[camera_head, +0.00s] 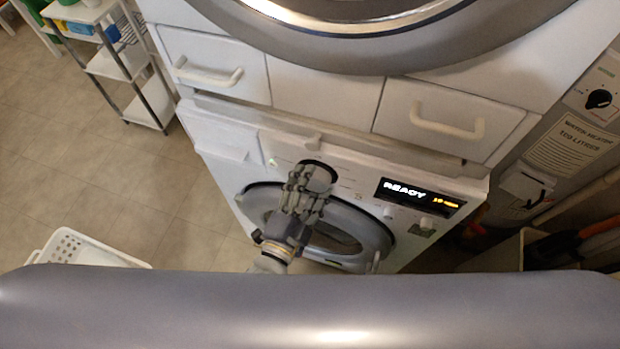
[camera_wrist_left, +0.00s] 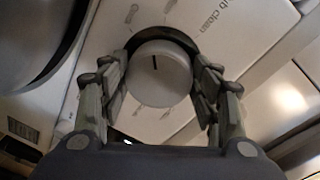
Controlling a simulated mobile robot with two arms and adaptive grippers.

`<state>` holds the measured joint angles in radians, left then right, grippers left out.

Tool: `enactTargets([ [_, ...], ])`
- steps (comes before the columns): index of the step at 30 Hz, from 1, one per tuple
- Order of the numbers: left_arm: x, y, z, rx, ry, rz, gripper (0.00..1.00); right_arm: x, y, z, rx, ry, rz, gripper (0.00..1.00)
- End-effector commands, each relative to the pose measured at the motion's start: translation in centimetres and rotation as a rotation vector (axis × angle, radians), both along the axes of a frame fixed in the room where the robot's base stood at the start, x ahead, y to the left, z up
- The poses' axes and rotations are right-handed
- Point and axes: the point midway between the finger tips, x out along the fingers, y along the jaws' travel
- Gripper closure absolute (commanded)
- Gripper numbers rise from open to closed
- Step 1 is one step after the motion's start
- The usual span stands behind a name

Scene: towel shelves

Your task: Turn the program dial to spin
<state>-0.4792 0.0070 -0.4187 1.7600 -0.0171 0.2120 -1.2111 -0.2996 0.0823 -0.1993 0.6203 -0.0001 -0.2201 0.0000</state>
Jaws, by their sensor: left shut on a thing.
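The program dial (camera_wrist_left: 158,75) is a round pale knob with a dark pointer line, set in a dark ring on the white panel of the lower washing machine (camera_head: 225,150). In the left wrist view the pointer line is near the top of the knob. Labels surround it; one ends in "clean", the others are too blurred to read surely. My left gripper (camera_wrist_left: 160,84) is shut on the dial, with fingers on both sides of it. In the head view my left gripper (camera_head: 310,182) covers most of the dial. My right gripper is not in view.
The display (camera_head: 420,196) reads "READY" with small orange text. The round door (camera_head: 378,232) is below the panel. White drawers (camera_head: 435,110) and another round door (camera_head: 385,50) are above. A white basket (camera_head: 75,245) and a shelf cart (camera_head: 115,65) stand left on clear floor.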

Motion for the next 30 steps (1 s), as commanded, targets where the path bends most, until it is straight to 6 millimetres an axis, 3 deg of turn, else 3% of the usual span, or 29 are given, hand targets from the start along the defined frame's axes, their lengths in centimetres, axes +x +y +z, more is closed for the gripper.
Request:
enactTargets([
  [12, 0.07, -0.05, 0.30, 0.167, -0.059, 0.001, 0.66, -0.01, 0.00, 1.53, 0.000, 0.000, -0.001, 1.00],
  [27, 0.07, -0.07, 0.24, 0.185, -0.065, 0.001, 0.66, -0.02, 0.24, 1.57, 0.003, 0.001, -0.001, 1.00],
  [28, 0.07, -0.07, 0.24, 0.184, -0.065, 0.001, 0.38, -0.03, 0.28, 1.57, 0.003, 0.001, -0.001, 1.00],
  [30, 0.06, -0.05, 0.23, 0.184, -0.065, 0.001, 0.22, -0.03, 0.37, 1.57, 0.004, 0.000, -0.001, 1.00],
])
